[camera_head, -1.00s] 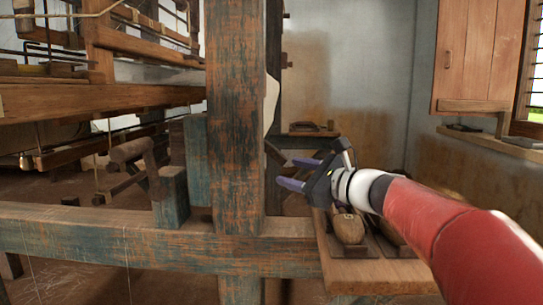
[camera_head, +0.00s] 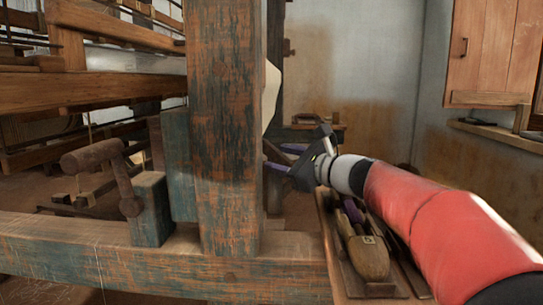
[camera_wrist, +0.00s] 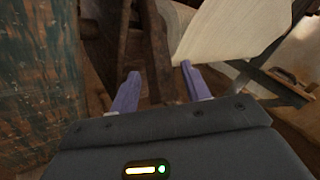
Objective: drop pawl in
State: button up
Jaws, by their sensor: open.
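My gripper (camera_head: 276,158) is open and empty, its two purple fingers pointing left beside the big blue-brown loom post (camera_head: 228,130). In the wrist view the finger gap (camera_wrist: 160,72) faces a dark wooden bar (camera_wrist: 128,48) that stands beyond the fingertips; I see no contact. A cream cloth sheet (camera_wrist: 228,35) hangs just beyond the right finger, and its edge shows right of the post (camera_head: 271,97) in the head view. I cannot tell which part is the pawl; the post hides what lies behind it.
The horizontal loom beam (camera_head: 150,262) crosses the front. A wooden tray (camera_head: 340,262) with a shuttle (camera_head: 368,258) lies below my arm. A round wooden bar on a bracket (camera_head: 92,156) is left of the post. A small bench (camera_head: 310,127) stands behind.

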aim_at(271, 156)
jog(key=shift+x, duration=1.85)
grip_shut()
